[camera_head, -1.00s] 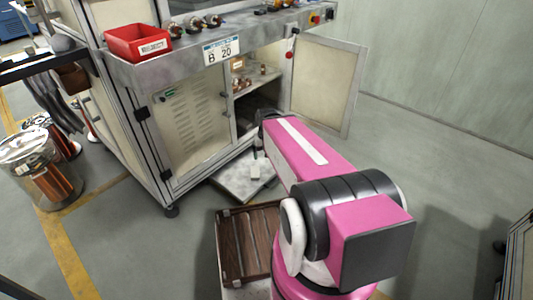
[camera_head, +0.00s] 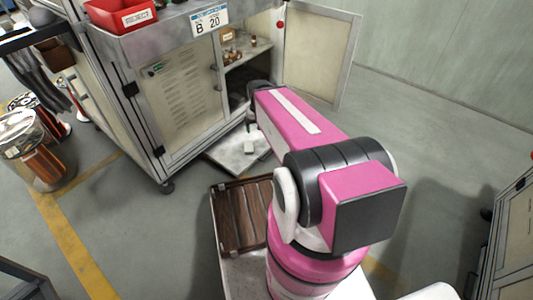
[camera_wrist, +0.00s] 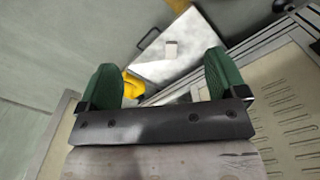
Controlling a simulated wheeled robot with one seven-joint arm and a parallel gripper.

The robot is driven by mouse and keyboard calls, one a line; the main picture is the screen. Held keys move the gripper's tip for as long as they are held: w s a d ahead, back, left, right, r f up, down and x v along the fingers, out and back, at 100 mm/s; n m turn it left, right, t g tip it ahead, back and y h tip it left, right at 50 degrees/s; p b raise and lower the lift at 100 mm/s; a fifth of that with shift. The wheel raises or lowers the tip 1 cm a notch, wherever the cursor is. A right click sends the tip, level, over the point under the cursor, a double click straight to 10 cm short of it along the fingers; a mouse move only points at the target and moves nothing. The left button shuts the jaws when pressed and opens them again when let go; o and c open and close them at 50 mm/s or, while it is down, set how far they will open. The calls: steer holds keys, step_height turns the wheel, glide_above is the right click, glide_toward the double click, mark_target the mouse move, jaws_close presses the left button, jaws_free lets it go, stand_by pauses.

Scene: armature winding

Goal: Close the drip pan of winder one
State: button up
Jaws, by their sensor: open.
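The drip pan (camera_head: 232,158) is a flat grey metal tray. It sticks out from under the cabinet of the winder, low over the floor. In the wrist view the pan (camera_wrist: 188,62) lies beyond my fingers, with a dark bar handle (camera_wrist: 149,39) on its outer edge. The fingers look apart from the pan. In the head view my arm hides most of the gripper.
The cabinet's right door (camera_head: 322,52) stands open over the pan side; its left door (camera_head: 180,92) is shut. A red reject bin (camera_head: 120,14) is on the ledge.

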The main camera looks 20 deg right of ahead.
steer(key=shift+w, duration=0.1)
steer(key=c, duration=0.5)
steer(key=shift+w+d+f, duration=0.15)
steer(key=shift+w+f, duration=0.35)
steer(key=shift+w, duration=0.05)
steer(key=c, duration=0.5)
steer(key=m+t+y, duration=0.1)
steer(key=m+t, duration=0.1)
steer(key=m, duration=0.9)
glide_above(272, 153)
steer(key=s+d, duration=0.1)
steer(key=d, duration=0.1)
step_height(272, 153, down, 36)
steer(key=f, duration=0.3)
steer(key=a+f, duration=0.1)
steer(key=f, duration=0.2)
steer(key=w+f, duration=0.1)
steer(key=f, duration=0.3)
steer(key=shift+w+a, duration=0.1)
steer(key=shift+a, duration=0.25)
jaws_close()
